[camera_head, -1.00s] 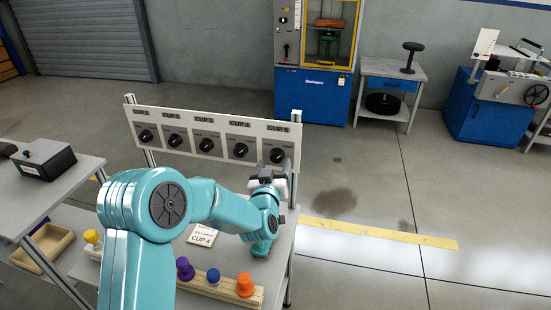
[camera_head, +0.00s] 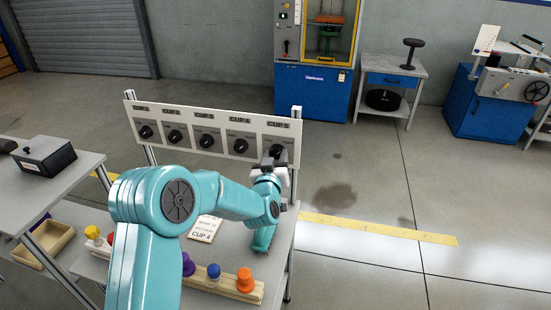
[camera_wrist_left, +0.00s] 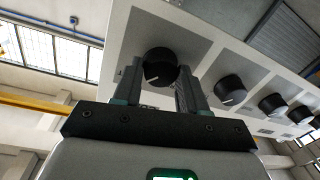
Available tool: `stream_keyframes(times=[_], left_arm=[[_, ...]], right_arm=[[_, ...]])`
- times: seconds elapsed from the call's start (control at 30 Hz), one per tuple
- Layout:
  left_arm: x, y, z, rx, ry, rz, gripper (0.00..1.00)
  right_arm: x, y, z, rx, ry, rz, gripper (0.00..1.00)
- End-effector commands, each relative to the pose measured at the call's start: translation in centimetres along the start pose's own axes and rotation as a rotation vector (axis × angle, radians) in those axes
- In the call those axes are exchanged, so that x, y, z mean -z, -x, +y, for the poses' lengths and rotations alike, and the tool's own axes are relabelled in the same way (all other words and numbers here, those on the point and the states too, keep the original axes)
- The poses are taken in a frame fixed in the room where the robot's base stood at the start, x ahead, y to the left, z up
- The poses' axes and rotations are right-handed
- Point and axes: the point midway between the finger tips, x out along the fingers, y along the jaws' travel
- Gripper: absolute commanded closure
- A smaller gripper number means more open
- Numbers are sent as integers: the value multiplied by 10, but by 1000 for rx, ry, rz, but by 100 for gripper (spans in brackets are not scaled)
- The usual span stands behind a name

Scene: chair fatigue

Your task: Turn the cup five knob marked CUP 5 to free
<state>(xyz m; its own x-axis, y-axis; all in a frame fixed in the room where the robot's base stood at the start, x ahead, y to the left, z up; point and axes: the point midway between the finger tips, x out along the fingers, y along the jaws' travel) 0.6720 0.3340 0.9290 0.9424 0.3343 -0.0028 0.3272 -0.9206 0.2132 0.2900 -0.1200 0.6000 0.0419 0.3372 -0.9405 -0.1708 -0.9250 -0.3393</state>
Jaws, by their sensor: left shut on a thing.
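The cup five knob (camera_head: 277,151) is the rightmost black round knob on the white panel (camera_head: 180,112). In the left wrist view the same knob (camera_wrist_left: 160,68) sits between my two fingers, with a white pointer line on its face toward the lower left. My left gripper (camera_head: 272,160) is at this knob, its fingers closed on the knob's sides. In the left wrist view the left gripper (camera_wrist_left: 160,88) shows one finger on each side. The words around the knob are too small or hidden to read. My right gripper is not in view.
Several similar knobs, such as the one just left (camera_head: 240,146), share the panel. Below, a card marked CUP 4 (camera_head: 204,229) and a wooden rack (camera_head: 225,285) with coloured pegs are on the bench. Open floor lies to the right.

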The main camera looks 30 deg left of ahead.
Motion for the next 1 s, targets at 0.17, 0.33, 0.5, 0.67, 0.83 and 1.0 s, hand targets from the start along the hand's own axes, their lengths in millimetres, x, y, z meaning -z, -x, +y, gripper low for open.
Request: stream_keyframes(times=[0.17,0.33,0.5,0.67,0.83,1.0], left_arm=[[-3,0,-1,1,69,-2,89],[-4,0,-2,3,193,-10,89],[-4,0,-2,5,351,-23,89],[-3,0,-2,7,504,-35,89],[-3,0,-3,10,664,-51,89],[-2,0,-3,11,825,-65,89]], right_arm=[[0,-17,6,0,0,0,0],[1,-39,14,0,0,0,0],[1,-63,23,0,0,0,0],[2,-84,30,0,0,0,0],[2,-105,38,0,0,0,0],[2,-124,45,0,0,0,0]])
